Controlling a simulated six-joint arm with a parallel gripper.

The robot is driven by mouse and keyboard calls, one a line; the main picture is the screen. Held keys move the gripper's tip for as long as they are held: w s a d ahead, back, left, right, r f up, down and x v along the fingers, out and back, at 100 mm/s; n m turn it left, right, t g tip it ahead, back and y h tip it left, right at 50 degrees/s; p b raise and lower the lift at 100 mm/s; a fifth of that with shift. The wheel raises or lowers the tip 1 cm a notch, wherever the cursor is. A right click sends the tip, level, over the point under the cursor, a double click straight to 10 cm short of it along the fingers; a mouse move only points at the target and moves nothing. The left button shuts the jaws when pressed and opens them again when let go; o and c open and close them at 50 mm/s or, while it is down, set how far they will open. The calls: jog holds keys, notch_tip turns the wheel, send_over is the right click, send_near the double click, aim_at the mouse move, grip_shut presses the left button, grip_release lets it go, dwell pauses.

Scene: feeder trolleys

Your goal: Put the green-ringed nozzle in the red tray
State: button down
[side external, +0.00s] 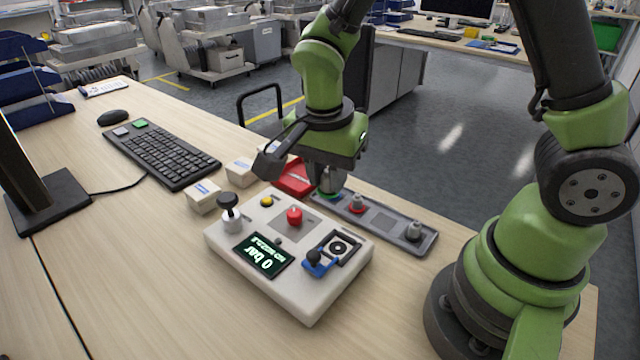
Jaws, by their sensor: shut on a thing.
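My gripper (327,184) points down over the left end of a grey nozzle rack (398,243). It is shut on the green-ringed nozzle (328,193), a grey piece with a little green showing low down. The jaws partly hide the nozzle, and I cannot tell whether it still touches the rack. The red tray (296,181) lies just left of the nozzle, behind the control box, partly hidden by my gripper. A red-ringed nozzle (357,205) and another grey nozzle (414,232) stand in the rack.
A white control box (228,250) with a black lever, red knob, display and blue clamp stands in front of the tray and rack. Small cartons (203,197) sit left of the tray. A keyboard (162,155) lies farther left. The front left table is clear.

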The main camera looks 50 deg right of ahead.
jog(key=w+d+f, duration=0.2)
jog(key=w+d, duration=0.6)
jog(key=w, duration=0.1)
jog(key=w+d+f, duration=0.2)
jog(key=w+d, duration=0.6)
jog(key=w, duration=0.1)
notch_tip(320, 180, down, 9)
jog(key=shift+a+f, duration=0.1)
jog(key=shift+f, duration=0.05)
jog(key=shift+f, duration=0.15)
jog(key=c, duration=1.3)
grip_release()
jog(key=shift+o, duration=0.2)
